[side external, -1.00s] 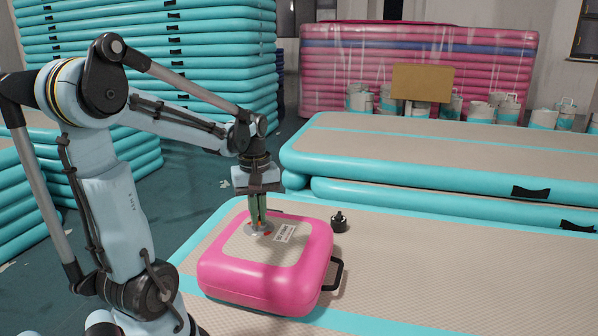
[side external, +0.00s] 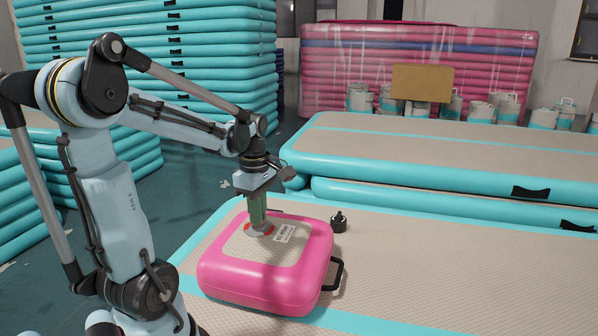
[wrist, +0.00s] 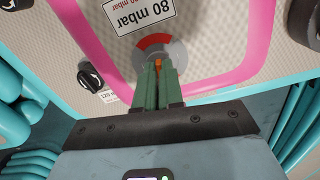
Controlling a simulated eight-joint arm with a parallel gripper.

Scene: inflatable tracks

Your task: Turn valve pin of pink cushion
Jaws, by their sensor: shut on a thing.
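The pink cushion (side external: 265,290) lies flat on a beige track with teal edges. Its beige top carries a round grey valve (wrist: 178,56) with a red arc, and a white label reading "80 mbar" (wrist: 138,12). My gripper (side external: 259,229) points down at the valve, its green fingers close together. In the wrist view the gripper (wrist: 158,68) is shut on the orange valve pin (wrist: 158,65), which shows only as a sliver between the fingers. The fingers hide most of the pin and part of the valve.
A black cap-like part (side external: 339,222) stands on the track (side external: 430,270) just right of the cushion. A black handle (side external: 334,273) sticks out from the cushion's right side. Stacked teal tracks (side external: 400,160) rise behind. The track's right part is clear.

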